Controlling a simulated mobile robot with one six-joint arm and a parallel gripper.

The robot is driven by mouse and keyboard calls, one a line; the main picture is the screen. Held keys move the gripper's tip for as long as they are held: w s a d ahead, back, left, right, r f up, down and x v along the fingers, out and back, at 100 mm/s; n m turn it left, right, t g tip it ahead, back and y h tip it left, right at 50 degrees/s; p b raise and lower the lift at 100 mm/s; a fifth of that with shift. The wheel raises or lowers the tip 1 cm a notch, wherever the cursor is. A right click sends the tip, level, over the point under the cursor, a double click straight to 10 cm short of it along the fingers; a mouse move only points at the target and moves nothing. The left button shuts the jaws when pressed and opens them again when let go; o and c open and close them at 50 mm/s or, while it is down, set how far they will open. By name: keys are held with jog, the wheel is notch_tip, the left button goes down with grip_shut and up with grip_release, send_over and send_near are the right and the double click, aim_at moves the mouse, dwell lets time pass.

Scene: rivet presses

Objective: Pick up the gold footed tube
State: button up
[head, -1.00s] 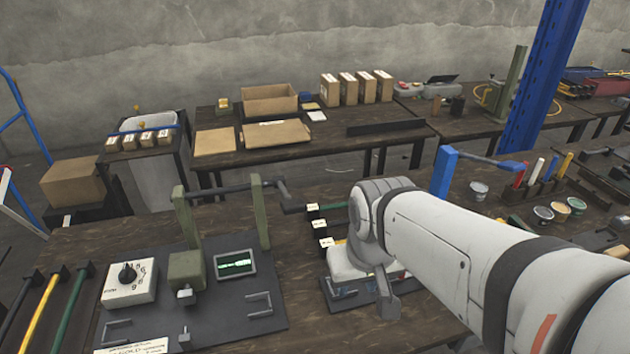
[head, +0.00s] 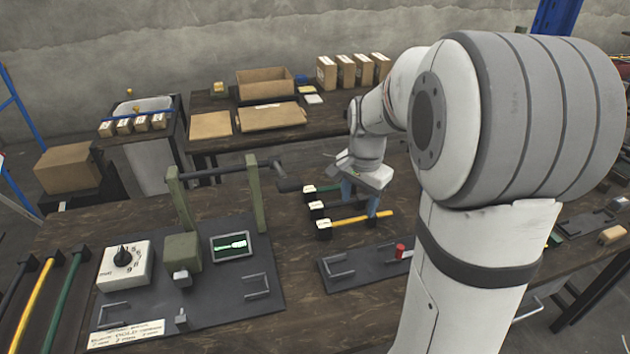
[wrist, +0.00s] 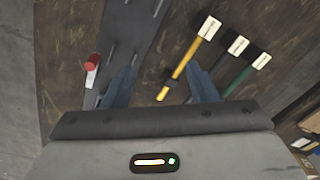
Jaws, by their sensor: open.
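The gold tube (head: 365,219) lies on the dark wooden table in the head view, with a pale block foot (head: 323,230) at its left end. In the wrist view the gold tube (wrist: 188,66) slants from its foot at upper right down toward the space between my fingers. My gripper (head: 360,202) is open and empty, its blue fingers pointing down at the tube. In the wrist view my gripper (wrist: 160,70) has one finger either side of the tube's free end. I cannot tell the exact height above it.
A black tube (wrist: 217,68) and a green tube (wrist: 238,81), also footed, lie right beside the gold one. A grey plate (head: 345,281) with brackets and a red-ended part (head: 400,251) is in front. A green press frame (head: 257,200) stands left. Another yellow rod (head: 38,305) lies far left.

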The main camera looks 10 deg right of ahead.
jog(key=shift+w+d+f+m+g, duration=0.15)
jog(key=shift+w+d+f+m, duration=1.05)
jog(key=shift+f, duration=1.35)
jog(key=shift+w+d+f+m+g, duration=0.2)
jog(key=shift+w+d+f+m, duration=1.05)
jog(key=shift+f, duration=1.25)
jog(key=shift+w+d+f+m+g, duration=0.15)
jog(key=shift+w+d+f+m, duration=0.6)
jog(key=shift+w+d+f, duration=1.35)
jog(key=shift+s+a+f, duration=0.25)
jog(key=shift+a+f, duration=0.2)
jog(key=shift+a, duration=0.3)
grip_shut()
